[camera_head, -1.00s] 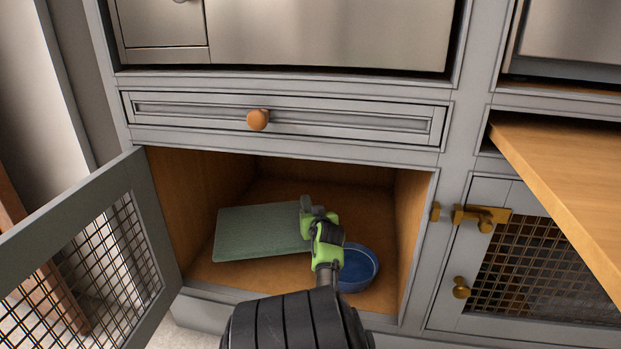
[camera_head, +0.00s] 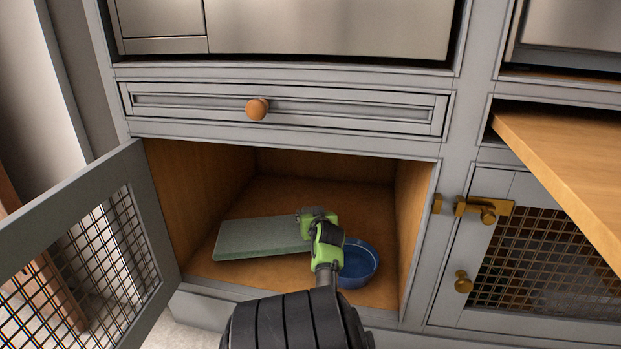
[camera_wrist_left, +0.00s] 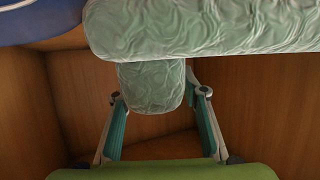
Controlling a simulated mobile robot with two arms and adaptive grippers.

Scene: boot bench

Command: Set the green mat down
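The green mat (camera_head: 262,238) lies low inside the open lower compartment, seemingly flat on its wooden floor, though contact is hard to see. My left gripper (camera_head: 306,216) is at the mat's right end. In the left wrist view the mat (camera_wrist_left: 205,28) crosses the top, and a narrower green part of it sits between the fingers of my left gripper (camera_wrist_left: 158,92). The fingers stand wide apart, with a gap at the right finger. Part of the mat's right end is hidden behind the gripper. My right gripper is not in view.
A blue bowl (camera_head: 358,265) stands just right of my left gripper on the compartment floor. The mesh door (camera_head: 158,225) is open at the left. A drawer (camera_head: 190,104) with an orange knob is above. A wooden board (camera_head: 570,165) juts out at the right.

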